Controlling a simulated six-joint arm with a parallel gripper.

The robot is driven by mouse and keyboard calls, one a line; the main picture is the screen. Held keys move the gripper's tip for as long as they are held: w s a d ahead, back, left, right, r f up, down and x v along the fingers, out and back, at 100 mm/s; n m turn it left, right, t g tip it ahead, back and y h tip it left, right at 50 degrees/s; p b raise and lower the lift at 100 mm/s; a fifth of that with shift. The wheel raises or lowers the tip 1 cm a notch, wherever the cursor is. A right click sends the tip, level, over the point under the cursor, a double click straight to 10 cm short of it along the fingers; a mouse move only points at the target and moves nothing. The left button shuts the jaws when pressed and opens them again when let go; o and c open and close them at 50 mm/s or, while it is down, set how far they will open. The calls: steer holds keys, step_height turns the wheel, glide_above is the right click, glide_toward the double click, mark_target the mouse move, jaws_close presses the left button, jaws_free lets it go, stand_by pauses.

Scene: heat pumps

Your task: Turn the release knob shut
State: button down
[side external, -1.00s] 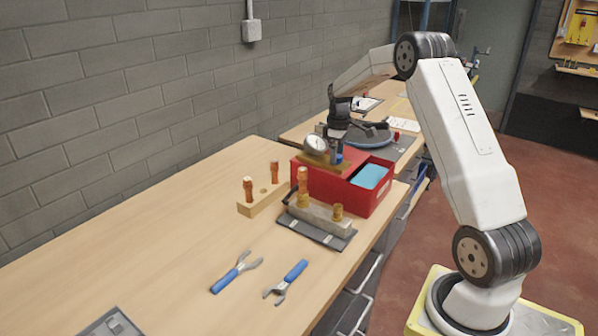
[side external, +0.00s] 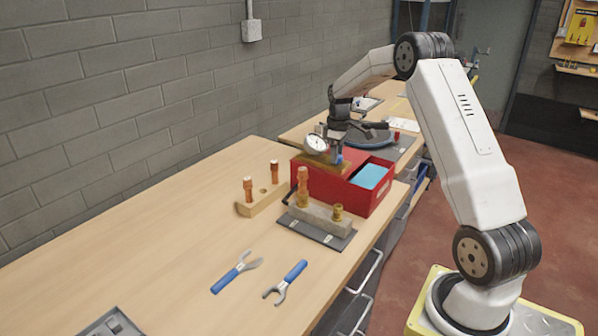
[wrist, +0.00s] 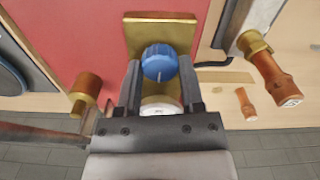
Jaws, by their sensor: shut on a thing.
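The blue release knob (wrist: 159,63) sits in front of a brass plate (wrist: 160,22) in the wrist view. My gripper (wrist: 160,68) has one finger on each side of the knob and is shut on it. A round white gauge (wrist: 161,104) lies just below the knob, partly hidden by my gripper's body. In the side view, my gripper (side external: 338,150) points down at the top of the red box (side external: 330,189). The gauge (side external: 316,143) is beside it, and a little blue of the knob (side external: 338,159) shows under the fingers. The knob's marking cannot be read.
A grey block with brass and copper fittings (side external: 319,216) stands close in front of the box. A wooden block with copper pieces (side external: 262,199) is to its left. Two blue-handled tools (side external: 237,271) lie on the bench.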

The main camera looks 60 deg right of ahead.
steer(key=shift+m, duration=0.3)
steer(key=m, duration=1.2)
steer(key=shift+s+m, duration=0.1)
steer(key=shift+m, duration=0.2)
steer(key=m, duration=0.4)
steer(key=shift+m, duration=0.3)
steer(key=shift+c, duration=1.1)
jaws_free()
